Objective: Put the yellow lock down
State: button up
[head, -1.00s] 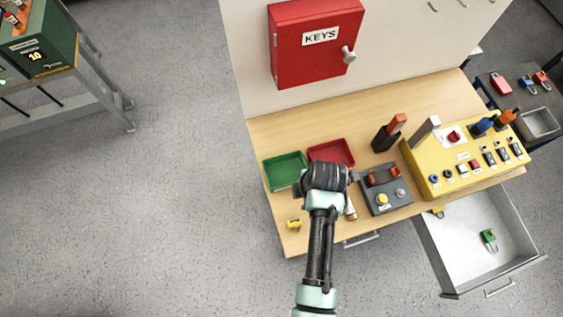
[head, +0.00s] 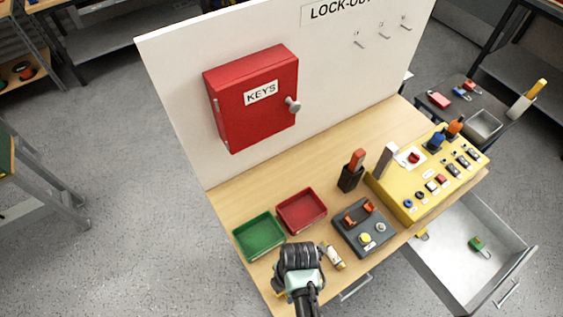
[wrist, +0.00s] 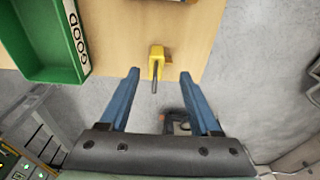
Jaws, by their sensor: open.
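The yellow lock (wrist: 157,62) lies on the wooden tabletop close to its edge, with its grey shackle toward my gripper in the wrist view. My gripper (wrist: 158,74) is open and empty; its two blue fingers are apart, one on either side of the lock's line, with no contact visible. In the head view my gripper (head: 298,262) is over the front left of the table, and only a bit of yellow (head: 281,297) shows beside it; the rest of the lock is hidden there.
A green tray (head: 259,236) and a red tray (head: 302,211) stand behind my gripper. A grey control box (head: 350,238) and a yellow panel (head: 405,208) are to the right. An open drawer (head: 450,265) holds a green lock (head: 479,245). A red key cabinet (head: 252,100) hangs behind.

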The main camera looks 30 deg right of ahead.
jog(key=shift+w+a+f+b, duration=0.1)
jog(key=shift+a+f+b, duration=0.05)
jog(key=shift+f+b, duration=1.2)
jog(key=shift+w+a+f+b, duration=0.1)
jog(key=shift+a+f+b, duration=0.05)
jog(key=shift+f+b, duration=1.15)
jog(key=shift+r, duration=0.1)
grip_shut()
